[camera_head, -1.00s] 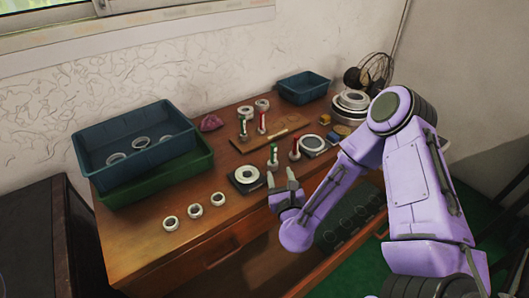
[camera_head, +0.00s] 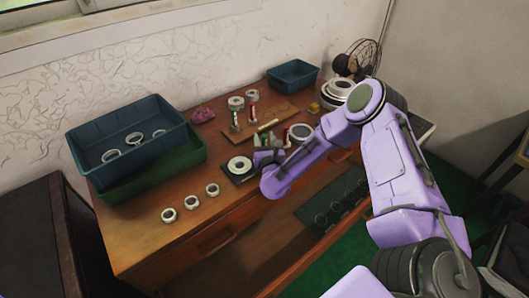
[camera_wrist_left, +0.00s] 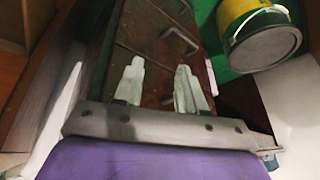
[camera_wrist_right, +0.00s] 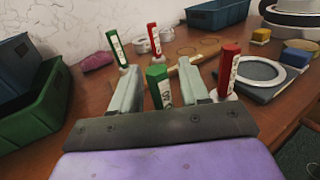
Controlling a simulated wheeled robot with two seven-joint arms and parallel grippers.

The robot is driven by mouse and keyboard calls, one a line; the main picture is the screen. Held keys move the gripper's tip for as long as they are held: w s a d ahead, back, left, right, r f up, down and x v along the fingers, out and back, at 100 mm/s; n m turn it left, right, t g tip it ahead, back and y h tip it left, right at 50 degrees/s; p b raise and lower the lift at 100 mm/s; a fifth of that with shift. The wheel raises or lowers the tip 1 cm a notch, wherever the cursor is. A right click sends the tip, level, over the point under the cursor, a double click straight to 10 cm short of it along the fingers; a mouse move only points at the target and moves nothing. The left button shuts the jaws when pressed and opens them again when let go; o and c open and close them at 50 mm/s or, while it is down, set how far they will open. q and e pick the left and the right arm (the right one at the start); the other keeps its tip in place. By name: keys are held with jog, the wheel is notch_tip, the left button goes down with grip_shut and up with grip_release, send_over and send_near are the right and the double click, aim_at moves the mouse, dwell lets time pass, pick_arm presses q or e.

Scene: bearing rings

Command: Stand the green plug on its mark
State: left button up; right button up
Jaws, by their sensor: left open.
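The near green plug (camera_wrist_right: 160,85) stands upright between the two fingers of my right gripper (camera_wrist_right: 161,88) in the right wrist view. The fingers are apart, with gaps beside the plug, so the gripper is open around it. In the head view my right gripper (camera_head: 267,143) partly hides this plug. A second green plug (camera_wrist_right: 117,48) stands farther back at left; it also shows in the head view (camera_head: 234,120). My left gripper (camera_wrist_left: 160,88) is open and empty, away from the plugs.
A near red plug (camera_wrist_right: 228,68) stands just right of my right gripper; another red plug (camera_wrist_right: 153,37) stands farther back. A ring on a dark pad (camera_head: 239,165) lies left of the gripper. Several rings (camera_head: 190,202) lie near the front edge. Blue bin (camera_head: 125,120) at left.

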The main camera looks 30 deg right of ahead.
grip_shut()
dwell(1.2)
